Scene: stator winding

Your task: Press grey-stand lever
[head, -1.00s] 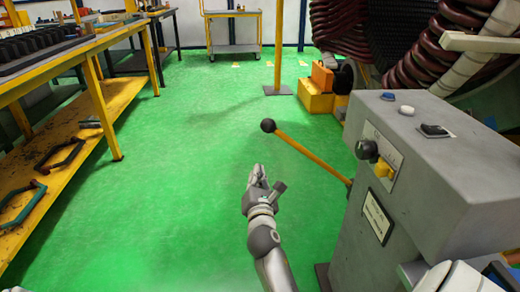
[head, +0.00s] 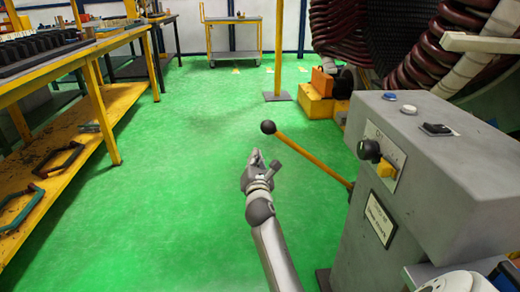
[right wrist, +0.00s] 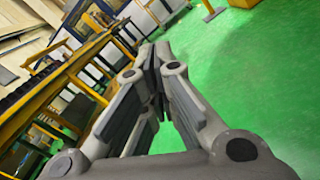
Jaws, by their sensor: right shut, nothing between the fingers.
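The grey stand (head: 450,180) fills the right side of the head view. A long yellow lever (head: 313,160) comes out of its left side and slants up to the left, ending in a black ball knob (head: 268,127). My right gripper (head: 256,160) is shut and empty, just below and slightly left of the knob, with a visible gap between them in the picture. In the right wrist view the fingers (right wrist: 157,75) are together with nothing held; the lever does not show there. My left gripper is not in view.
A yellow workbench (head: 108,110) stands at the left, a cart (head: 233,54) at the back. A yellow post (head: 278,50) rises behind the lever. The green floor between is clear.

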